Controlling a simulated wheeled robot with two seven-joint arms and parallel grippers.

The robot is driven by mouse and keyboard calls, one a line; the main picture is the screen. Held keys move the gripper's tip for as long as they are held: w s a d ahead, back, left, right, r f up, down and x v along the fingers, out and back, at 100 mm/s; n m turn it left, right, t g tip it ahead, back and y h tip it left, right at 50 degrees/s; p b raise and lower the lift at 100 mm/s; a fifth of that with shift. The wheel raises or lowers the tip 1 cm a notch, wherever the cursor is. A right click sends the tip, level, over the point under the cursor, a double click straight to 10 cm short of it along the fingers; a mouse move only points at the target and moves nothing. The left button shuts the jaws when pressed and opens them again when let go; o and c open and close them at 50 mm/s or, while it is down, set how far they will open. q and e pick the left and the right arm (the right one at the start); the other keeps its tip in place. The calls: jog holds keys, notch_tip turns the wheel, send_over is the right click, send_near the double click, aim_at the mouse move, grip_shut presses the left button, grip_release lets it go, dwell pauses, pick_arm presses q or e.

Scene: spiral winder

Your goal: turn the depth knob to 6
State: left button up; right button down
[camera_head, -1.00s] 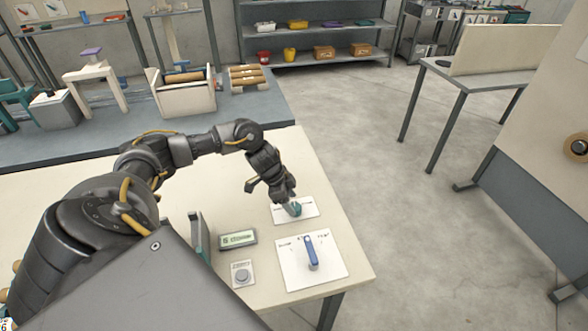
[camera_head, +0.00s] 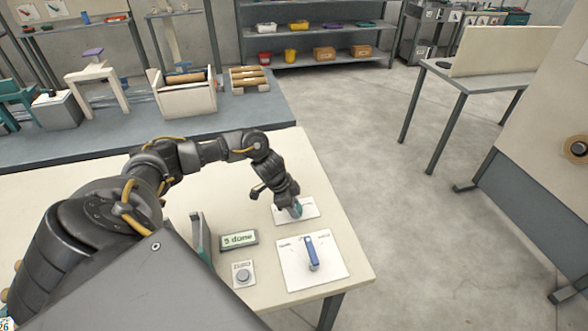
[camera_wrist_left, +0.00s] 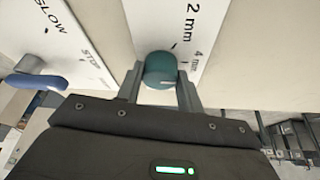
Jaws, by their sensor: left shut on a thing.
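The depth knob (camera_wrist_left: 160,69) is a round teal knob on a white plate (camera_wrist_left: 189,22) printed with "2 mm" and "4 mm" in the left wrist view. My left gripper (camera_wrist_left: 160,88) is shut on the knob, one finger on each side of it. In the head view my left gripper (camera_head: 295,208) reaches down onto the plate (camera_head: 312,205) near the right side of the cream table. The gripper mostly covers the knob there. I cannot read which number the knob points at. My right gripper is not in view.
A blue lever (camera_head: 311,252) stands on a white plate just in front. A small display (camera_head: 239,239) seems to read "5 done". A round grey button (camera_head: 242,275) sits below it. The table's right edge is close to the knob plate.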

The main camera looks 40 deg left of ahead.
pick_arm(q)
jog(key=shift+m, duration=0.3)
jog(key=m+b, duration=0.1)
jog(key=m, duration=0.1)
jog(key=m+g+h+b, duration=0.1)
jog(key=m, duration=0.1)
jog(key=shift+w+f+m+g, duration=0.1)
jog(key=shift+w+m+g, duration=0.1)
jog(key=shift+m+g, duration=0.1)
jog(key=m+g+b, duration=0.1)
jog(key=m, duration=0.1)
jog(key=shift+m, duration=0.4)
jog(key=shift+w+r+m+g, duration=0.15)
jog(key=shift+m+g, duration=0.35)
jog(key=shift+m, duration=0.5)
jog(key=shift+m+g+p, duration=0.3)
jog(key=shift+m+g, duration=0.1)
jog(key=shift+m, duration=0.6)
